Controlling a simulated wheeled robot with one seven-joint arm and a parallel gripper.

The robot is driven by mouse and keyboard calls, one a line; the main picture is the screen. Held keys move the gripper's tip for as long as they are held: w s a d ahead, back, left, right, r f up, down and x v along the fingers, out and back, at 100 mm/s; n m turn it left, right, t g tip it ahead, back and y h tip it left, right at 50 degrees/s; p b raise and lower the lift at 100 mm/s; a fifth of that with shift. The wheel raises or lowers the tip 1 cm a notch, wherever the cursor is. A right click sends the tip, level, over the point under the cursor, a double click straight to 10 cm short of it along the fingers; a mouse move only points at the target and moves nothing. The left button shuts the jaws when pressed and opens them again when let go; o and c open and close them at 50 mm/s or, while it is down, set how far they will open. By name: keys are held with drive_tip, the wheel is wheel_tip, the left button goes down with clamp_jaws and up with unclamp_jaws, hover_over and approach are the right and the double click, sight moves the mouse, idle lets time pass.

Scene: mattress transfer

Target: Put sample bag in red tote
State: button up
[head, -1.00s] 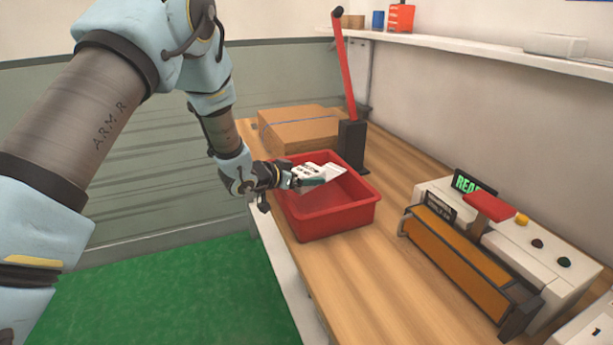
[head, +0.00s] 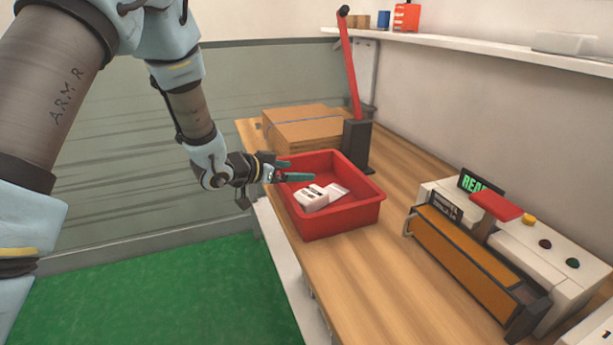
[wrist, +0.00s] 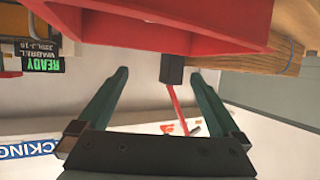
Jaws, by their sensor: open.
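The white sample bag (head: 320,196) lies inside the red tote (head: 345,217), on its floor, in the head view. The tote stands on the wooden bench and also shows at the top of the wrist view (wrist: 170,30). My gripper (head: 295,172) is open and empty at the tote's left rim, above and apart from the bag. In the wrist view, its green fingers (wrist: 162,92) are spread with nothing between them. The bag is not visible in the wrist view.
A heat sealer (head: 480,250) with a READY display stands on the bench at right. Behind the tote are flat cardboard boxes (head: 300,128) and a black post with a red lever (head: 355,145). A shelf (head: 470,45) runs along the wall. Bare bench (head: 370,270) lies in front.

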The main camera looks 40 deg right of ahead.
drive_tip(key=w+a+r+n+t+y, duration=0.1)
drive_tip(key=w+a+n+t+y, duration=0.3)
drive_tip(key=a, duration=0.6)
drive_tip(key=w+a+r+n+y, duration=0.15)
drive_tip(key=w+a, duration=0.35)
drive_tip(key=a, duration=0.5)
drive_tip(key=w+a+n+t+y, duration=0.3)
drive_tip(key=w+a, duration=0.2)
drive_tip(key=a, duration=0.6)
drive_tip(key=s+a+n+g+y, duration=0.2)
drive_tip(key=s+a+n+y, duration=0.25)
drive_tip(key=a, duration=0.95)
drive_tip(key=s+a+n+g, duration=0.3)
drive_tip(key=s+a, duration=0.4)
drive_tip(key=s, duration=0.3)
drive_tip(key=shift+s+n+g+b, duration=0.2)
drive_tip(key=shift+n+g+b, duration=0.1)
drive_tip(key=shift+b, duration=0.1)
drive_tip(key=shift+r, duration=0.1)
